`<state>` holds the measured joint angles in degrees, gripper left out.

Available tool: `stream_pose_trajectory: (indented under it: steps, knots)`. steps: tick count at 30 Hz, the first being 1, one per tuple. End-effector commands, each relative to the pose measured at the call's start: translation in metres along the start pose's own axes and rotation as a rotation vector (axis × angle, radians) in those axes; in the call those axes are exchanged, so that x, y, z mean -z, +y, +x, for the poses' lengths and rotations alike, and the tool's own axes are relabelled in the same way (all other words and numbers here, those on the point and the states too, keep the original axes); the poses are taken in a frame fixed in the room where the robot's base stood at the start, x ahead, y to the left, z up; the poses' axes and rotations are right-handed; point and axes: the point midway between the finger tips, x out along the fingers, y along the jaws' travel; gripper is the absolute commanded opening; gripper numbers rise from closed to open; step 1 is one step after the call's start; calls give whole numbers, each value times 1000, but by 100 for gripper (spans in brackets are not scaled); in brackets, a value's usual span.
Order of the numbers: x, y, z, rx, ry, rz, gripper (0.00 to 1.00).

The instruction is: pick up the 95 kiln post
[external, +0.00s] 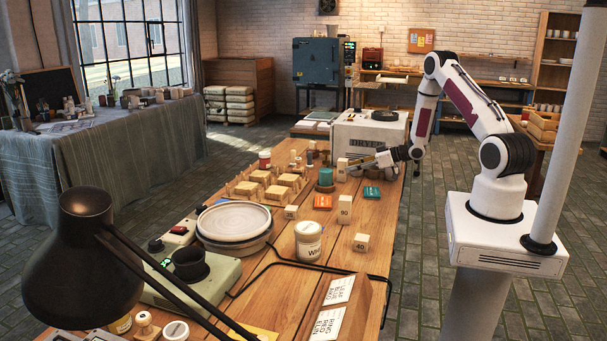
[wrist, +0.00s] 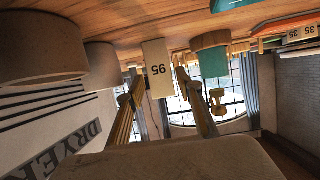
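The 95 kiln post (wrist: 158,84), a pale upright block with "95" on its face, appears upside down between my fingers in the wrist view. In the external view it seems to be the pale block (external: 342,168) near the table's far right side, in front of the white dryer. My gripper (external: 356,163) reaches it from the right, low over the table. In the wrist view my gripper (wrist: 157,76) is open, with one finger on each side of the post and visible gaps. How far the tips reach past it is unclear.
A teal cylinder (wrist: 213,60) stands close to the post. The dryer (external: 362,138) stands behind. An 80 post (external: 344,209), a 40 post (external: 361,242), an orange packet (external: 322,202) and a teal packet (external: 372,192) lie nearer. Wooden stands (external: 277,193) are left.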

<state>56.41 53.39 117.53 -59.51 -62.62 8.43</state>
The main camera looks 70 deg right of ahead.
Motion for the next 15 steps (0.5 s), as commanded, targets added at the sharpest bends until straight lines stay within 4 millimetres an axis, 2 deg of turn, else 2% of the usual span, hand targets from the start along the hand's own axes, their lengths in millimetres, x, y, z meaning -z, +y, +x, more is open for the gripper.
stream_pose_trajectory:
  steps: [10,15]
  knots:
    - [0,0,2,0,0,1,36]
    - [-3,-1,13,1,0,1,36]
